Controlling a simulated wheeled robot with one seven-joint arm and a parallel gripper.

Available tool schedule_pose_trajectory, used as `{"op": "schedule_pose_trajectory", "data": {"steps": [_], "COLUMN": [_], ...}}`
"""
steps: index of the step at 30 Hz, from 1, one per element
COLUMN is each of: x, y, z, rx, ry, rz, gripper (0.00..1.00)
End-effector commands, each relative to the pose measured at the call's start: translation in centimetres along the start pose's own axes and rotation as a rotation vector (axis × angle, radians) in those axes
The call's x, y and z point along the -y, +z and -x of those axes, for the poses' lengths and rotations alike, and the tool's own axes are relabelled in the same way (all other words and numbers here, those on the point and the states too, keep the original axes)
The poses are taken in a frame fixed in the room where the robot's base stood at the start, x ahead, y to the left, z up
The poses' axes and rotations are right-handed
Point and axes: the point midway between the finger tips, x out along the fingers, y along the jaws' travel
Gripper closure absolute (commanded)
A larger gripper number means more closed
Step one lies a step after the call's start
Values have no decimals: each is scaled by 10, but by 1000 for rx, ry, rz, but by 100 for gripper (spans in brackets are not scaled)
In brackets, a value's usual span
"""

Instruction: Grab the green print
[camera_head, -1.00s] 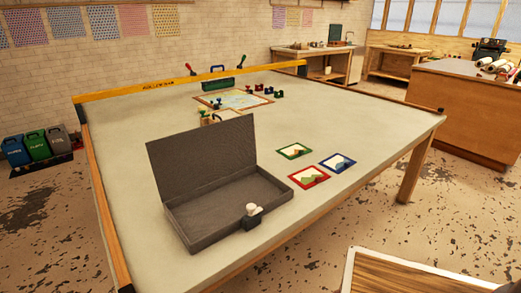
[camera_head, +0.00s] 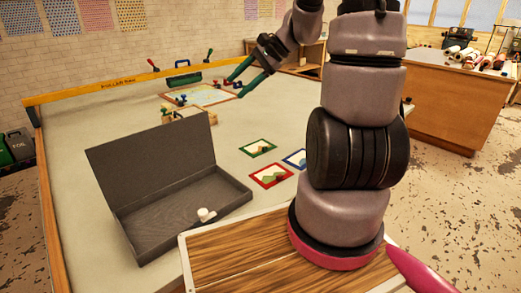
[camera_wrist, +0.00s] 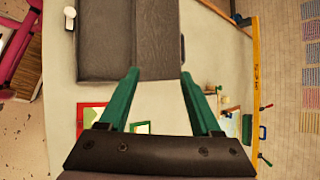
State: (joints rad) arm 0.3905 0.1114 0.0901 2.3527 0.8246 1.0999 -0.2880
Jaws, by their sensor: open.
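The green print (camera_head: 258,148), a small picture with a green frame, lies flat on the table. In the wrist view a green-edged piece (camera_wrist: 140,127), apparently this print, shows between my fingers, its lower part hidden by my gripper body. My gripper (camera_head: 234,88) is open and empty, in the air above the table, and appears beyond the green print in the head view. Its two green fingers are spread apart in the wrist view (camera_wrist: 160,73).
The red print (camera_head: 271,176) lies in front of the green one. The blue print (camera_head: 294,158) is partly hidden by my arm. An open grey box (camera_head: 190,215) stands at the left, its lid upright. A yellow rail (camera_head: 100,90) edges the far side.

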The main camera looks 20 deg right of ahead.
Motion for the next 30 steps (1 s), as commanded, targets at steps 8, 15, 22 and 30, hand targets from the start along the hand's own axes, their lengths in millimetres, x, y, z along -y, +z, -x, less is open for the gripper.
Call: {"op": "schedule_pose_trajectory", "data": {"steps": [8,15,22,30], "x": [-3,-37,-100,-149], "y": [-109,-215,-305,-351], "z": [-38,-63,-84,-98], "rx": [97,108,60,5], "ry": [-237,-477,-692,-814], "rz": [-413,-768,-1075,-1253], "gripper": [35,35,35,35]}}
